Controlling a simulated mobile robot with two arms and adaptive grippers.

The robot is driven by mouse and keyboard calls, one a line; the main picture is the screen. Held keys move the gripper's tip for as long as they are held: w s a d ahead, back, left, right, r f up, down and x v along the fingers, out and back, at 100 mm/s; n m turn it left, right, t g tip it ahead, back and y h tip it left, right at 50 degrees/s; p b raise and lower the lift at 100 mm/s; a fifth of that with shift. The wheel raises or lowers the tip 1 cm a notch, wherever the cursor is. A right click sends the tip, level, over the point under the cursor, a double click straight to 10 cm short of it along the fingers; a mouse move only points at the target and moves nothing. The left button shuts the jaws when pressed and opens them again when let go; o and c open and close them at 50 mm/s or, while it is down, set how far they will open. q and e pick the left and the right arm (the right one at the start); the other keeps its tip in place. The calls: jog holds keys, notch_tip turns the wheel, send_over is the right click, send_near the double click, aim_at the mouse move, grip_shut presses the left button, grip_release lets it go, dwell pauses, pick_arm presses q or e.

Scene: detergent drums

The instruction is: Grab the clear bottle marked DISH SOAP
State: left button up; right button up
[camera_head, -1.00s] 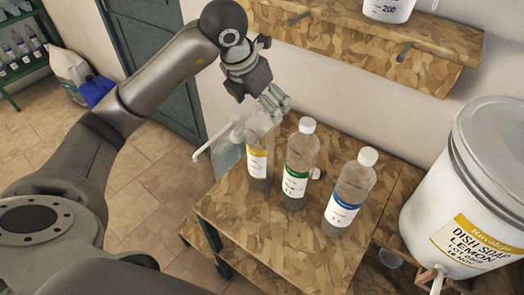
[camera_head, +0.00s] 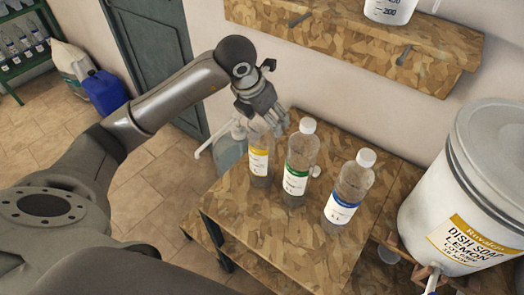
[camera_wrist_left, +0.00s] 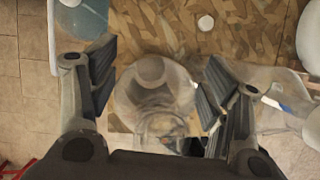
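Three clear bottles stand upright on the wooden table: one with a yellow-topped label (camera_head: 259,163), one with a green-topped label (camera_head: 296,178), one with a blue-topped label (camera_head: 341,208). Their small print is unreadable to me. My left gripper (camera_head: 265,123) is at the top of the yellow-labelled bottle, whose upper part it hides. In the left wrist view the gripper (camera_wrist_left: 158,68) is open, its fingers on either side of a clear bottle (camera_wrist_left: 150,90), with gaps showing. My right gripper is not in view.
The green-labelled bottle stands close beside, its white cap (camera_head: 307,126) near my fingers. A large white drum (camera_head: 465,190) reads DISH SOAP LEMON on a yellow label. A wooden shelf (camera_head: 355,40) is above.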

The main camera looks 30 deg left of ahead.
pick_arm(q)
jog(key=c, duration=0.5)
